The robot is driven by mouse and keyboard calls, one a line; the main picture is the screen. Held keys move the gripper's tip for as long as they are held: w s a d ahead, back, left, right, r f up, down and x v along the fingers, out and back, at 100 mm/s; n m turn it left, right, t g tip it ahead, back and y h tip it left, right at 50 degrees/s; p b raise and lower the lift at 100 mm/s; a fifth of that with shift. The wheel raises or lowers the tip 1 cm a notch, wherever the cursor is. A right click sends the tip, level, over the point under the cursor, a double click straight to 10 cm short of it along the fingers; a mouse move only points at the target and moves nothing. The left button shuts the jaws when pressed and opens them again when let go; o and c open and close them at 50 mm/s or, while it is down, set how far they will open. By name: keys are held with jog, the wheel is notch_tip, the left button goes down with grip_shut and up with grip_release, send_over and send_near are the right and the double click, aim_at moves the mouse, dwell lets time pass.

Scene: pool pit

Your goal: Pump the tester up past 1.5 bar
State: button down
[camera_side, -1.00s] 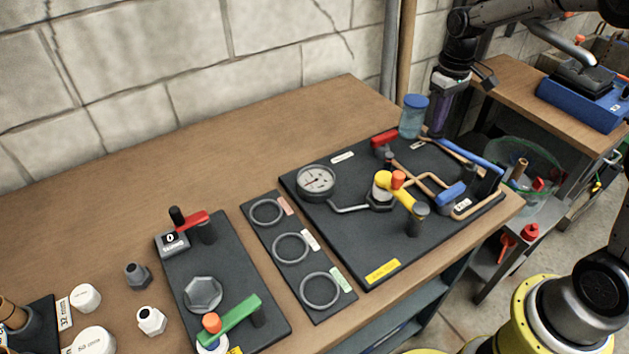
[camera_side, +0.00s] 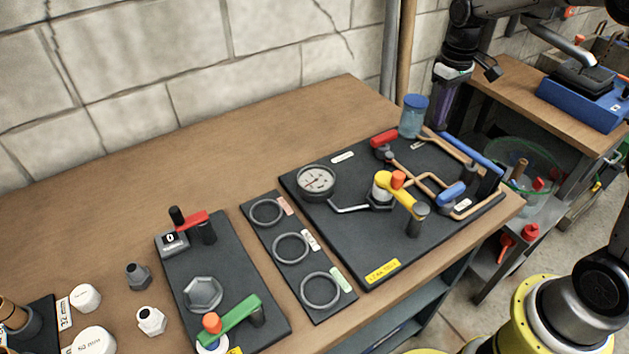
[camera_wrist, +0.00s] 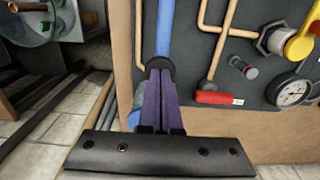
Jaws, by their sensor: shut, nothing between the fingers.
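The tester is a dark panel (camera_side: 345,235) on the wooden bench with copper pipes and a round gauge (camera_side: 316,181). The gauge also shows in the wrist view (camera_wrist: 291,92); its reading is too small to tell. A long blue pump lever (camera_side: 473,152) runs along the panel's right side, its dark end toward the wall. It also shows in the wrist view (camera_wrist: 165,28). My gripper (camera_side: 438,125) is shut and empty, its purple fingers at the lever's dark end. In the wrist view my fingertips (camera_wrist: 160,75) overlap that end; I cannot tell whether they touch.
A red-handled valve (camera_side: 383,138) and a blue-capped jar (camera_side: 412,118) stand close left of my gripper. A yellow handle (camera_side: 402,192) and blue valve handle (camera_side: 451,193) are on the panel. A ring board (camera_side: 290,247) and a green-handled board (camera_side: 230,270) lie left.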

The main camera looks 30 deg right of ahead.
jog(key=shift+f, duration=1.85)
jog(key=shift+r, duration=2.05)
